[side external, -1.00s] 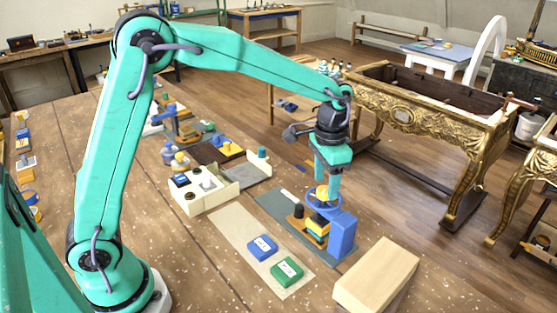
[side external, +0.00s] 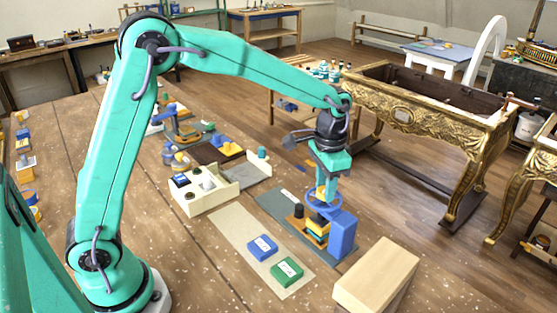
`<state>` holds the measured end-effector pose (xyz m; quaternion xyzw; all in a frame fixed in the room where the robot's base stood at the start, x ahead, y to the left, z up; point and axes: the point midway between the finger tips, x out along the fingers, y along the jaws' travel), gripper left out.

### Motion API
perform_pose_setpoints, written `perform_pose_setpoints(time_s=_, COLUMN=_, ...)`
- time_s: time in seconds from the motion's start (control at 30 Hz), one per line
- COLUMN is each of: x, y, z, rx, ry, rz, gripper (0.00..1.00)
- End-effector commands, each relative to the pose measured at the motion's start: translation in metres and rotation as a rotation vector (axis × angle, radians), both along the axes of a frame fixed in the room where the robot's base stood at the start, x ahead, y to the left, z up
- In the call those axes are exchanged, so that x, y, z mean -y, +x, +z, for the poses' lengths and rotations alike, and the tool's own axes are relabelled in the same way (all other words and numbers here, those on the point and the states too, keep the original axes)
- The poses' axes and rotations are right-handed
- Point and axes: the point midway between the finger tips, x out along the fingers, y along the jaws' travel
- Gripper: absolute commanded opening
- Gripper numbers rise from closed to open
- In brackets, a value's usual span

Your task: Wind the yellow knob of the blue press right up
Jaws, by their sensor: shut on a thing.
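The blue press (side external: 343,234) stands on a grey-blue plate (side external: 277,212) near the middle of the bench. A blue handwheel tops it, and the yellow knob (side external: 319,192) sits at the wheel's middle. My gripper (side external: 325,192) points down over the press, with its fingers shut on the yellow knob and partly hiding it. Under the wheel are a yellow block and dark layers (side external: 317,228); the gap between these and the press head is too small to tell.
A pale wooden block (side external: 376,276) lies right of the press. Blue (side external: 262,247) and green (side external: 287,270) boxes lie on a cream mat (side external: 232,227) in front. A cream tray (side external: 206,195) with small parts stands to the left. Bare bench lies at the front left.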

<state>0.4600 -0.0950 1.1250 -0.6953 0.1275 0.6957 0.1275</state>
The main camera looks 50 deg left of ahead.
Motion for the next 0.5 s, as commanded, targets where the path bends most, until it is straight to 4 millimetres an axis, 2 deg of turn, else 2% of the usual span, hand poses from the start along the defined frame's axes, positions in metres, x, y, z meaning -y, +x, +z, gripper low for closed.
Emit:
perform_pose_setpoints(time_s=0.27, x=0.0001, y=0.0004, z=0.0003, rx=0.001, ry=0.0, rz=0.087, gripper=0.1)
perform_pose_setpoints(time_s=0.5, x=0.0001, y=0.0006, z=0.0002, rx=0.002, ry=-0.001, rz=0.25, gripper=0.1)
